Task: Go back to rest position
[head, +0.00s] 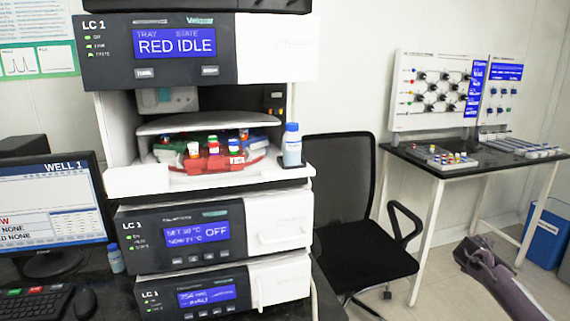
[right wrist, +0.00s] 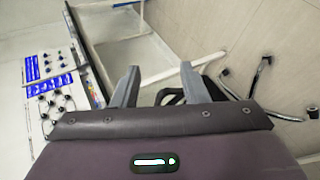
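My right gripper (head: 474,252) is at the lower right of the head view, in the air in front of the side table and clear of everything. In the right wrist view the same gripper (right wrist: 160,82) has its two grey fingers well apart with nothing held between them. My left gripper is not in either view.
The LC 1 instrument stack (head: 215,235) stands left of centre, with a tray of coloured-cap vials (head: 212,150) in its open bay and a bottle (head: 292,146) beside it. A monitor (head: 52,205) is at left. A black chair (head: 350,215), a side table (head: 470,160) and a blue bin (head: 546,240) are at right.

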